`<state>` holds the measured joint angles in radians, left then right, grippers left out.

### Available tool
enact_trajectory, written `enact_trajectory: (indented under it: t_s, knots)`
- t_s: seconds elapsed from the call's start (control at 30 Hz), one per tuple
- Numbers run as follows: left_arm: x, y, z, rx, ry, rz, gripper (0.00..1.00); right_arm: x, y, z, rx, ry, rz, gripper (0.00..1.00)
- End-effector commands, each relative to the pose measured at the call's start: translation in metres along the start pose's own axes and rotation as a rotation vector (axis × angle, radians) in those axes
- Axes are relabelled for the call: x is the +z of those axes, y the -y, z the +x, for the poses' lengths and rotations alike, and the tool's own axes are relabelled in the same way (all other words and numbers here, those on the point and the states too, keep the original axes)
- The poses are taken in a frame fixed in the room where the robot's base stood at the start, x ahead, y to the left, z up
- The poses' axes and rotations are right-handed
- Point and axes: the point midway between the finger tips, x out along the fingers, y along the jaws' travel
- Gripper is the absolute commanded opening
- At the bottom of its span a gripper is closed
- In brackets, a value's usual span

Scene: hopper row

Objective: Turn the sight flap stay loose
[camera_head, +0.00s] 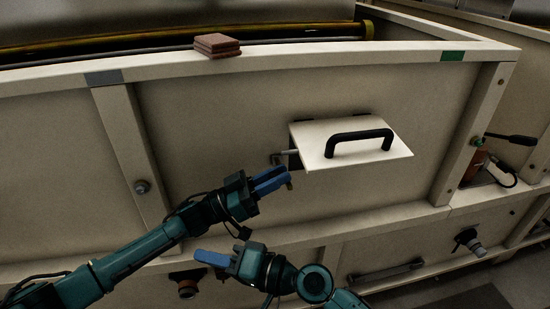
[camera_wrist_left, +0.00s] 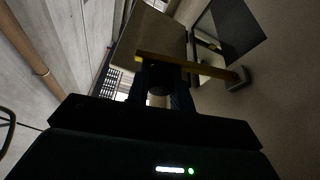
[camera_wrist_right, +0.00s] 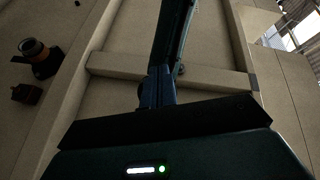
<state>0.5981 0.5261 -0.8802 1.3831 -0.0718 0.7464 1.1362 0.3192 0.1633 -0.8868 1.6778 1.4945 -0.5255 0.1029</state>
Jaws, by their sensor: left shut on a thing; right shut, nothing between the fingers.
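The sight flap (camera_head: 310,142) is a pale plate with a black bar handle (camera_head: 360,137) on the hopper's front wall; it stands out from the wall. My left gripper (camera_head: 273,180) is at the flap's lower left, its blue fingers shut on the stay. In the left wrist view the stay (camera_wrist_left: 195,66) is a yellow bar crossing the fingertips, with a grey block (camera_wrist_left: 238,79) at its right end. In the head view the fingers mostly hide the stay. My right gripper (camera_head: 213,258) is shut and empty, lower left of my left gripper, apart from the flap.
A brown stack of flat pieces (camera_head: 217,45) lies on the hopper's top rim. A bolt knob (camera_head: 142,187) sits on the left post. Below are a dark valve (camera_head: 187,285) and a bar handle (camera_head: 386,271). A black lever (camera_head: 510,139) juts out at the right.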

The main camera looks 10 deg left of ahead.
Motion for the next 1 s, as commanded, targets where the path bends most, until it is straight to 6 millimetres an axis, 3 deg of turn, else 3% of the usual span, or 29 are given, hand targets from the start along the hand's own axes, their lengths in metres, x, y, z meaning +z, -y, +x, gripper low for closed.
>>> enact_trajectory:
  t_s: [0.03, 0.2, 0.33, 0.43, 0.67, 0.8, 1.0]
  knots:
    - [0.0, 0.0, 0.0, -0.001, 0.001, 0.0, 0.0, -0.007, 0.018, 0.012, 0.0, 0.068, -0.021, 0.0]
    - [0.0, 0.0, 0.0, -0.001, 0.001, 0.0, 0.0, -0.017, 0.058, 0.038, 0.09, 0.281, -0.054, 0.0]
    - [0.0, 0.0, 0.0, -0.001, 0.001, 0.0, 0.0, -0.027, 0.082, 0.05, 0.233, 0.399, -0.089, 0.0]
    - [0.0, 0.001, 0.0, -0.001, 0.001, 0.0, 0.0, -0.045, 0.088, 0.049, 0.386, 0.453, -0.132, 0.0]
    - [0.0, 0.001, -0.001, -0.001, 0.0, 0.0, 0.0, -0.132, 0.093, 0.007, 0.801, 0.48, -0.267, 0.0]
    - [0.0, 0.001, -0.001, -0.002, 0.0, 0.0, 0.0, -0.184, 0.116, -0.029, 1.034, 0.457, -0.31, 0.0]
    - [0.0, 0.001, -0.001, -0.001, 0.0, 0.0, 0.0, -0.227, 0.153, -0.071, 1.257, 0.409, -0.315, 0.0]
